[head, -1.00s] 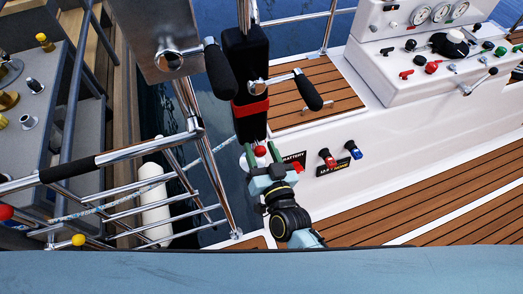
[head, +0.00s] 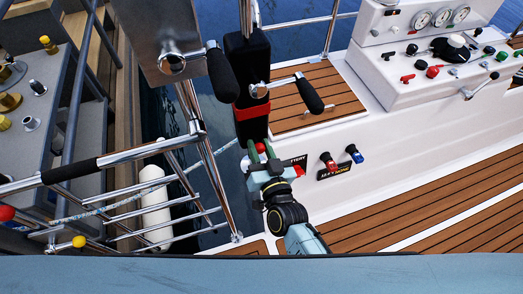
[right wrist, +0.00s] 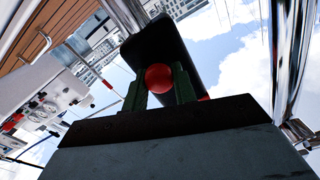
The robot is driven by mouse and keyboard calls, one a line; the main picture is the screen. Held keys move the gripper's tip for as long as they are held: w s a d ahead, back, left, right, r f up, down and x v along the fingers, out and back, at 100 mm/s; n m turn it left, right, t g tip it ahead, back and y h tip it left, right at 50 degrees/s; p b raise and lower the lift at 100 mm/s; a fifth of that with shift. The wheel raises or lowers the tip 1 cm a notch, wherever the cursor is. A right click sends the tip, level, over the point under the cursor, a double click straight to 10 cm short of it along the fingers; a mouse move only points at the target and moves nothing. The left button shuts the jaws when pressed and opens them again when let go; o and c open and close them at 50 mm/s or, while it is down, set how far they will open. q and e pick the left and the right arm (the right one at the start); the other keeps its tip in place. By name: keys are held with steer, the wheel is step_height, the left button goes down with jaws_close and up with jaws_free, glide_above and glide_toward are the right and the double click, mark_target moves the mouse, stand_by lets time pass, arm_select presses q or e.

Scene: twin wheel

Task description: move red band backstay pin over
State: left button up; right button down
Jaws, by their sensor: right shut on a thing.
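A black backstay block (head: 247,85) with a red band (head: 251,113) round it stands upright at the stern rail. A red ball-headed pin (head: 260,147) shows just under the block. In the right wrist view the red ball (right wrist: 159,78) sits between the two green fingers, with the dark block (right wrist: 165,48) behind it. My right gripper (head: 256,155) is just below the block, its fingers shut on the red ball. The pin's shaft is hidden. My left gripper is not in view.
Black-handled levers (head: 312,101) stick out right of the block. Steel rails (head: 206,165) stand to the left. A control console (head: 430,75) is at upper right. Teak deck (head: 440,215) is clear.

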steer(key=c, duration=1.1)
jaws_free()
steer(key=shift+w, duration=0.15)
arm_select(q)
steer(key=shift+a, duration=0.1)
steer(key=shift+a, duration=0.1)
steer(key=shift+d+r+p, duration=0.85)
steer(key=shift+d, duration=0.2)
arm_select(e)
steer(key=v, duration=1.3)
steer(key=shift+s, duration=0.25)
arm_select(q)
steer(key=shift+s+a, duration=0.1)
